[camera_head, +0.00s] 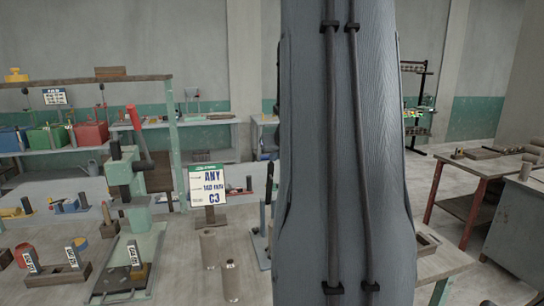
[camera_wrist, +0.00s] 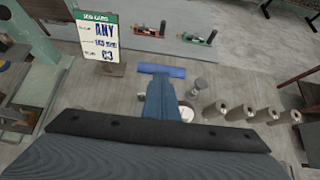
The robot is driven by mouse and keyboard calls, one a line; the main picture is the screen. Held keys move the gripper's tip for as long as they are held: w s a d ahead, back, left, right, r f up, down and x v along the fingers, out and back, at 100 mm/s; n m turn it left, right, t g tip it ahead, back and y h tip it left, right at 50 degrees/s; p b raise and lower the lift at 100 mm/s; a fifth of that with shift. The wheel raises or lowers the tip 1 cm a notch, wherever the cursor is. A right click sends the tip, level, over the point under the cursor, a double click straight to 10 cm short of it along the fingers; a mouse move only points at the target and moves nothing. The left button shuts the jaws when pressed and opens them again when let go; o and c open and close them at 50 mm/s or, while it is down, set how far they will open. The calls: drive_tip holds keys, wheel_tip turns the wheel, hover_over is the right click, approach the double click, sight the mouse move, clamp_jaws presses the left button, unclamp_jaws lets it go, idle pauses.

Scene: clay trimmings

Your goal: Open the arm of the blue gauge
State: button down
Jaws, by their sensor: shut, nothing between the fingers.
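In the wrist view, a bright blue bar (camera_wrist: 162,71), seemingly part of the blue gauge, lies crosswise just beyond the tip of my gripper (camera_wrist: 160,82). My gripper is shut and empty, pointing forward over the wooden bench top. I cannot tell whether its tip touches the bar. The gauge's arm cannot be made out, and my gripper covers part of what lies below the bar. In the head view my own arm fills the middle and hides this spot and the gripper.
A job card reading "ANY" (camera_head: 209,186) stands left of my arm; it also shows in the wrist view (camera_wrist: 101,40). A grey cylinder (camera_wrist: 197,85) and a round white-topped piece (camera_wrist: 186,113) sit close right of my gripper. Several upright cylinders (camera_wrist: 249,109) stand farther right. A green press (camera_head: 125,185) stands left.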

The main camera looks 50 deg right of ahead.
drive_tip(key=shift+w+d+r, duration=0.1)
drive_tip(key=shift+d+r, duration=0.15)
drive_tip(key=shift+r, duration=0.1)
drive_tip(key=shift+d, duration=0.15)
drive_tip(key=shift+f, duration=0.1)
wheel_tip(320, 180, up, 10)
drive_tip(key=s, duration=0.1)
drive_tip(key=shift+a+f+p, duration=0.25)
drive_tip(key=shift+a+p, duration=0.15)
drive_tip(key=shift+a, duration=0.05)
idle(0.5)
drive_tip(key=shift+s, duration=0.1)
